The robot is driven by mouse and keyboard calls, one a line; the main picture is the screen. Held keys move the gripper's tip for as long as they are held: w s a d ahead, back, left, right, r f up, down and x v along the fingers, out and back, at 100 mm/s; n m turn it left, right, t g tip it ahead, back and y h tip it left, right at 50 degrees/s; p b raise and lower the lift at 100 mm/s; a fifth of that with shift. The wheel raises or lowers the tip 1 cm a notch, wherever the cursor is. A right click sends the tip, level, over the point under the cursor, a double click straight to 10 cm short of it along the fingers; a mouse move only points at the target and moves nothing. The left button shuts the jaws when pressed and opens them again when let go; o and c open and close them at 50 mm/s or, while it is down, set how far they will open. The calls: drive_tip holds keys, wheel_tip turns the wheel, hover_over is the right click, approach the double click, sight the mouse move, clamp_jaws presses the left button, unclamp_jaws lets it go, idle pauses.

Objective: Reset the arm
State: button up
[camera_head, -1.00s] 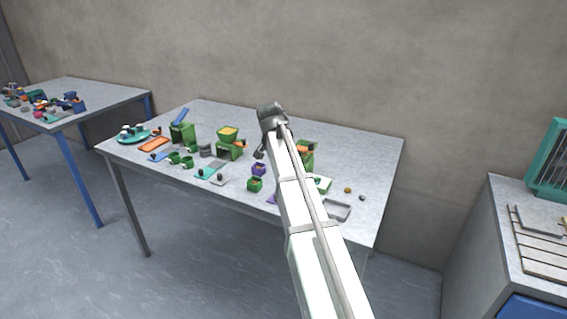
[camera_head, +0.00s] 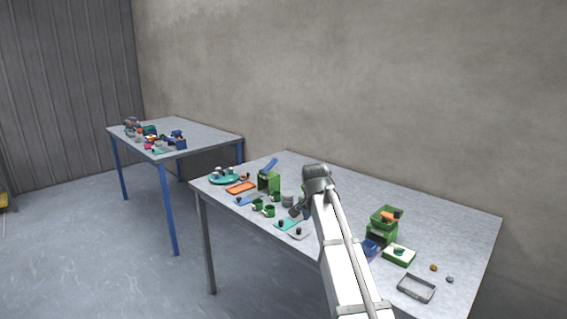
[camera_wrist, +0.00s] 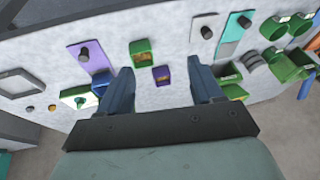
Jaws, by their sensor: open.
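My arm reaches up from the bottom in the head view, and my gripper (camera_head: 298,212) hangs over the middle of the grey table (camera_head: 455,225). In the wrist view my gripper (camera_wrist: 160,68) has two dark blue fingers spread apart with nothing between them. Beyond the fingertips are a small purple box (camera_wrist: 161,76) and a green box with orange contents (camera_wrist: 143,52). Both lie on the table below. The arm hides part of the table's middle in the head view.
Green cups (camera_head: 268,211), a teal plate (camera_head: 224,179) and an orange tray (camera_head: 241,188) stand to the left. A green container (camera_head: 382,232) and a grey tray (camera_head: 416,288) stand to the right. A second table (camera_head: 205,135) is at the back left.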

drive_tip(key=s+d+f+n+g, duration=0.1)
drive_tip(key=s+f+g, duration=0.1)
drive_tip(key=s+f, duration=0.8)
drive_tip(key=s+f+n+g, duration=0.1)
drive_tip(key=s+f+n, duration=0.15)
drive_tip(key=f, duration=1.45)
drive_tip(key=s+d+f+n+g, duration=0.1)
drive_tip(key=s+f+g, duration=0.1)
drive_tip(key=s+f, duration=0.8)
drive_tip(key=s+d+f+n+g, duration=0.1)
drive_tip(key=s+f+g, duration=0.1)
drive_tip(key=s+f, duration=0.5)
drive_tip(key=s+d+f+n+g, duration=0.1)
drive_tip(key=s+f, duration=0.7)
drive_tip(key=s, duration=0.8)
drive_tip(key=s+d+f+n+g+y, duration=0.1)
drive_tip(key=s+d+f+g, duration=0.1)
drive_tip(key=s+f, duration=0.5)
drive_tip(key=s+g, duration=0.1)
drive_tip(key=s, duration=0.4)
drive_tip(key=shift+s+f, duration=0.25)
